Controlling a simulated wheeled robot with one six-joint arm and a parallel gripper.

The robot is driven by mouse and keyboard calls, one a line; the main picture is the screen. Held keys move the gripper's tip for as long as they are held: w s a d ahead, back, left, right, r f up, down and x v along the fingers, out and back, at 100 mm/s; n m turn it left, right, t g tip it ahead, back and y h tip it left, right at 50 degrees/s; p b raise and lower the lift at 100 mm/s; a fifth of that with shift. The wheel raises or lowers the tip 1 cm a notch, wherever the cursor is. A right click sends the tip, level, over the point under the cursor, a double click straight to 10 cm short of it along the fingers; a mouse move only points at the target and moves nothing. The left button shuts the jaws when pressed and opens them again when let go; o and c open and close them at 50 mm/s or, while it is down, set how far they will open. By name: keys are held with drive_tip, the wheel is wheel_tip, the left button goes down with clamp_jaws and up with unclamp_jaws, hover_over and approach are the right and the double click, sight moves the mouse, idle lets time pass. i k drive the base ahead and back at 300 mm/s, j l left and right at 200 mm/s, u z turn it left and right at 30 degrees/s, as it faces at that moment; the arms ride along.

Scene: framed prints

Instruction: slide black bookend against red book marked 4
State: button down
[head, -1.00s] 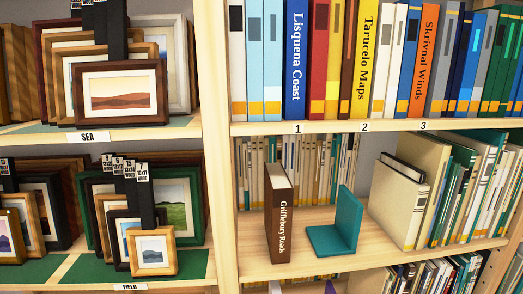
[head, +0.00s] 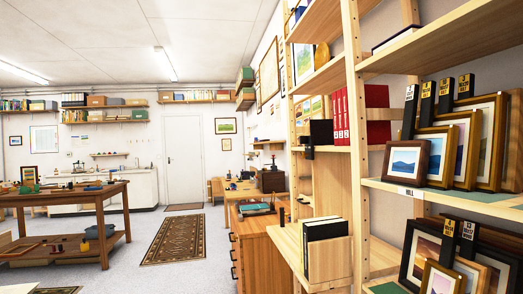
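Several red books (head: 347,118) stand upright on a middle shelf of the wooden rack right of centre. Their spines carry small white marks near the bottom, too small for me to read surely, so I cannot pick out the one marked 4. A wide red face (head: 378,115) shows just right of them, partly behind the rack's upright. A black block-like thing (head: 321,132) stands at their left on the same shelf; it may be the black bookend, but I cannot tell its shape or whether it touches the books. My gripper is not in view.
Framed prints (head: 408,163) fill the shelves at the right. Black-covered books (head: 326,246) stand on a lower shelf ledge. A wooden drawer cabinet (head: 262,250) stands beyond. A patterned rug (head: 182,238) lies on open floor, and a workbench (head: 72,205) stands at left.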

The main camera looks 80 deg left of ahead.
sight(321, 130)
drive_tip(key=u, duration=1.9)
drive_tip(key=z, duration=0.75)
drive_tip(key=i+j+z, duration=0.2)
drive_tip(key=j+z, duration=0.2)
drive_tip(key=i+j+z, duration=0.1)
drive_tip(key=j+z, duration=0.35)
drive_tip(key=j, duration=0.15)
drive_tip(key=j+z, duration=0.4)
drive_tip(key=j, duration=0.15)
drive_tip(key=j+z, duration=0.1)
drive_tip(key=j, duration=0.55)
drive_tip(key=k+j+z, duration=0.1)
drive_tip(key=j, duration=0.5)
drive_tip(key=j+z, duration=0.1)
drive_tip(key=j, duration=0.55)
drive_tip(key=k+j+z, duration=0.1)
drive_tip(key=j, duration=0.5)
drive_tip(key=k+j, duration=0.1)
drive_tip(key=j, duration=0.35)
drive_tip(key=k+j, duration=0.1)
drive_tip(key=j, duration=0.35)
drive_tip(key=k+j, duration=0.1)
drive_tip(key=j, duration=0.35)
